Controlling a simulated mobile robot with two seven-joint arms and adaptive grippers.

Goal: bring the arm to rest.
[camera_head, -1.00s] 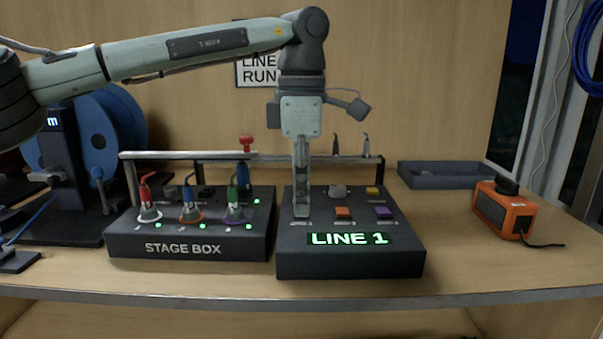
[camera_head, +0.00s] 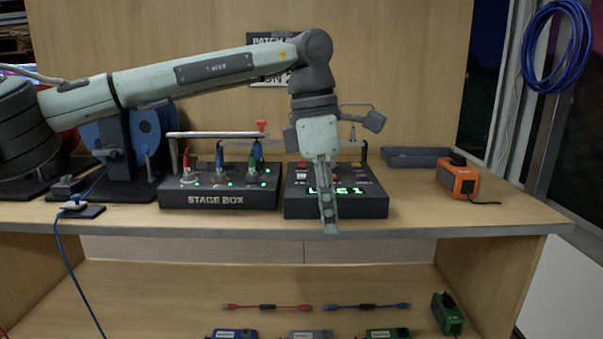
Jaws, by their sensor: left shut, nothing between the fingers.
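My left gripper (camera_head: 330,228) is shut and empty. It points down in front of the black box with the lit green display (camera_head: 375,205), and it hides part of the display's text. The fingertips overlap the box's front face and the bench edge in the picture. My left arm comes in from the left, raised above the bench. My right gripper is not in view.
The stage box (camera_head: 215,199) with red, blue and green plugs stands to the left. An orange device (camera_head: 457,180) and a grey tray (camera_head: 416,159) are at the right. A lower shelf (camera_head: 180,290) holds red and blue cables (camera_head: 367,306) and several small boxes.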

